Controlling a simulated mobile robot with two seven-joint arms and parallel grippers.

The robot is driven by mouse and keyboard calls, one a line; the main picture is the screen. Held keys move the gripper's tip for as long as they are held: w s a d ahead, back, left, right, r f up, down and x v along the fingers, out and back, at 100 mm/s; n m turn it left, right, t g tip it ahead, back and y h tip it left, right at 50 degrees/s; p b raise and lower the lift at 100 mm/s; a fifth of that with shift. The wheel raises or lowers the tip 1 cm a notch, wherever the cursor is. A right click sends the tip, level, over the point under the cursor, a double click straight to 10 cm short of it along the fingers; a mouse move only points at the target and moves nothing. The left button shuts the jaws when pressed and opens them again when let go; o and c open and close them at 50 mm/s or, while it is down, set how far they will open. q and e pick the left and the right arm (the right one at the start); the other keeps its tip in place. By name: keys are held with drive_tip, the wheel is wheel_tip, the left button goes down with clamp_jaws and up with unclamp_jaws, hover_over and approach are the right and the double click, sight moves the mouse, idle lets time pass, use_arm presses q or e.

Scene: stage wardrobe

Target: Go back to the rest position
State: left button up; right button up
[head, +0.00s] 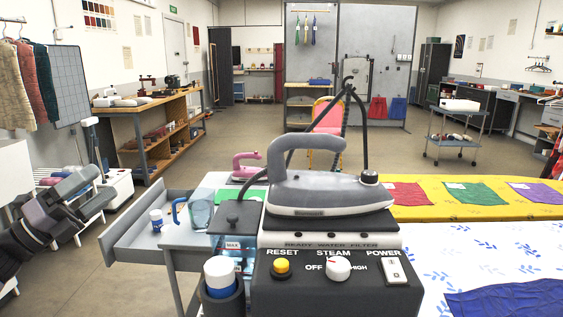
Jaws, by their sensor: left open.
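My left gripper (98,188) is at the left edge of the head view, its dark and grey arm coming in from the lower left. It is open, with nothing seen between its fingers. It appears apart from the grey tray-like side shelf (135,242) to its right. My right gripper is not in view. No rest position is marked in the picture.
A steam station (335,290) with a grey iron (330,187) stands close in front, its black hose looping up. An ironing surface (490,245) with cloths extends right. Open floor (240,135) lies beyond.

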use_arm(q)
drive_tip(key=w+a+n+t+y, duration=0.3)
drive_tip(key=a+n+y, duration=0.2)
drive_tip(key=n+y, duration=0.3)
drive_tip(key=w+a+n+t+y, duration=0.25)
drive_tip(key=a+n+y, duration=0.35)
drive_tip(key=n, duration=0.4)
drive_tip(key=a+f+n+g+y, duration=0.5)
drive_tip(key=f+n+y, duration=0.1)
drive_tip(key=f+n, duration=0.45)
drive_tip(key=s+d+f+g+h, duration=0.2)
drive_tip(key=s+d+f+h, duration=0.1)
drive_tip(key=s+d+f, duration=0.8)
drive_tip(key=s+d+f+g+h, duration=0.2)
drive_tip(key=s+d+f, duration=0.3)
drive_tip(key=d+f, duration=0.7)
drive_tip(key=s+d+f+n+g+h, duration=0.1)
drive_tip(key=s+d+f, duration=0.3)
drive_tip(key=s, duration=0.5)
drive_tip(key=s+d+f+n+g+h, duration=0.1)
drive_tip(key=s+d+f, duration=0.35)
drive_tip(key=s, duration=0.45)
drive_tip(key=r+p, duration=0.1)
drive_tip(key=p, duration=0.1)
drive_tip(key=r+p, duration=0.4)
drive_tip(key=shift+a+r, duration=0.2)
drive_tip(key=shift+a, duration=0.1)
drive_tip(key=c, duration=0.6)
drive_tip(key=shift+c, duration=0.2)
